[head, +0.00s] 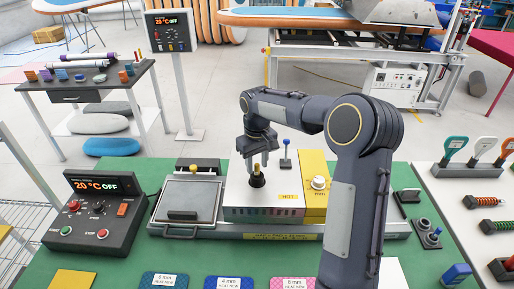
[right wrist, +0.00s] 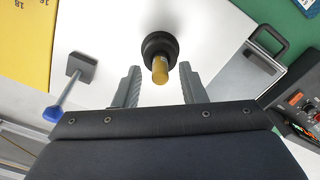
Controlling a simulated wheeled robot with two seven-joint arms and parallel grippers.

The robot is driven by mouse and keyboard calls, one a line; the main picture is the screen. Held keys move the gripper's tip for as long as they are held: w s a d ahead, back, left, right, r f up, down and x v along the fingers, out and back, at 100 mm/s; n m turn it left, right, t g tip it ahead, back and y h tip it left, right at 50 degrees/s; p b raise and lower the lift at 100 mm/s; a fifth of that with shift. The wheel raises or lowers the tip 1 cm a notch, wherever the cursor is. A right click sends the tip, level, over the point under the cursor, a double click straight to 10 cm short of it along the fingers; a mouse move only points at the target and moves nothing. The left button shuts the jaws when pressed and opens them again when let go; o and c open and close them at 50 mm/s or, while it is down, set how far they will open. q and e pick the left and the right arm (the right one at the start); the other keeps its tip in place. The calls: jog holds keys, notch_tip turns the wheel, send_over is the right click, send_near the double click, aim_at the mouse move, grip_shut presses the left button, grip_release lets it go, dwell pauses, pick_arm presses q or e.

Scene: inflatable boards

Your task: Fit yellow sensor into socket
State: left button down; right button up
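The yellow sensor (head: 257,169) stands upright in a round black socket (head: 257,181) on top of the white machine housing. In the right wrist view the yellow sensor (right wrist: 160,70) shows end-on, rising from the black socket (right wrist: 158,44). How deep it sits I cannot tell. My right gripper (head: 258,163) points down just above the socket. Its two fingers (right wrist: 158,84) are apart, one on each side of the sensor, with gaps between them and it. Nothing is held. My left gripper is not in view.
A blue-tipped lever (head: 286,155) stands close behind the socket. A yellow panel with a white knob (head: 318,183) is at right, and a grey hinged plate (head: 188,198) at left. A control box (head: 99,213) reads 20 °C OFF. Labelled cards lie along the green mat's front (head: 205,258).

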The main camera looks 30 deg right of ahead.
aim_at(257, 164)
notch_tip(257, 164, up, 10)
jog(key=f+b, duration=0.1)
jog(key=s+a+r+t, duration=0.1)
jog(key=s+a+r, duration=0.1)
jog(key=s+r, duration=0.35)
jog(key=s+a+f+t+y, duration=0.1)
jog(key=s+a+f, duration=0.2)
jog(key=s, duration=0.5)
jog(key=s+a+f+m+t+y, duration=0.1)
jog(key=s+a+f+t, duration=0.1)
jog(key=s, duration=0.5)
jog(key=s+a+f+m+t+y, duration=0.1)
jog(key=s+a+f, duration=0.3)
jog(key=s+f, duration=0.2)
jog(key=s, duration=0.2)
jog(key=shift+s+a+t+y, duration=0.3)
jog(key=shift+s+y, duration=0.05)
jog(key=shift+y, duration=0.05)
jog(key=shift+f, duration=0.1)
notch_tip(257, 164, down, 2)
jog(key=b, duration=0.2)
jog(key=shift+f+b, duration=0.25)
jog(key=shift+b, duration=0.15)
